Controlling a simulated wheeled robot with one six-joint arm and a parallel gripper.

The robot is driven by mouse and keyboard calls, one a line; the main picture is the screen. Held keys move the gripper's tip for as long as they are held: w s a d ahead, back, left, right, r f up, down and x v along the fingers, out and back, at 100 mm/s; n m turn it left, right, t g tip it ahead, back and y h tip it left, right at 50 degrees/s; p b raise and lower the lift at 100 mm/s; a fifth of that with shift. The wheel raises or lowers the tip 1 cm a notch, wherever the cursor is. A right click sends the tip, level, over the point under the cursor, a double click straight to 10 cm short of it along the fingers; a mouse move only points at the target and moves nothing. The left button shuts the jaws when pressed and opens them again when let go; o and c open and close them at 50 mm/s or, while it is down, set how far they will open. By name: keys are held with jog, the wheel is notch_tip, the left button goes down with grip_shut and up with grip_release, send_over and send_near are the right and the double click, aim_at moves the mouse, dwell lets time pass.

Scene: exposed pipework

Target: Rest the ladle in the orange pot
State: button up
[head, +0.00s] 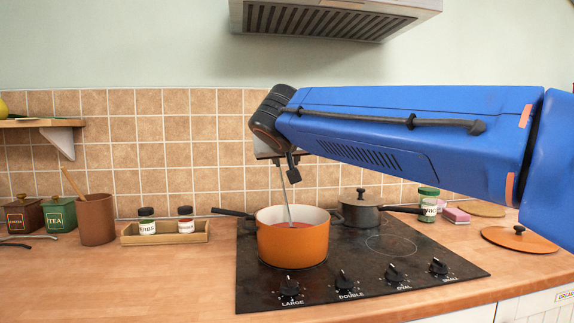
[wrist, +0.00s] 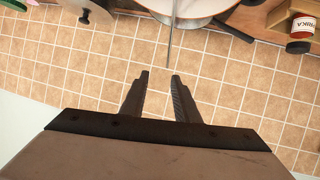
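The orange pot (head: 292,247) stands on the hob with reddish contents and a dark handle pointing left. Its pale rim and inside show at the top of the wrist view (wrist: 190,10). The ladle (head: 285,203) leans in the pot, its thin grey handle rising steeply above the rim; its bowl is hidden. In the wrist view the ladle handle (wrist: 169,45) reaches down to near the fingertips. My gripper (head: 286,170) is above the pot by the handle's upper end. In the wrist view its fingers (wrist: 160,75) are apart, with a gap between them and nothing clearly clamped.
A dark lidded pan (head: 361,212) sits behind right on the black hob (head: 350,262). A spice tray (head: 165,233) and a brown utensil crock (head: 97,220) stand left. The tiled wall is close behind, and the hood (head: 335,18) hangs above.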

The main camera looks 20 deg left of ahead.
jog(key=v, duration=1.2)
jog(key=shift+s, duration=0.25)
jog(key=shift+d, duration=0.1)
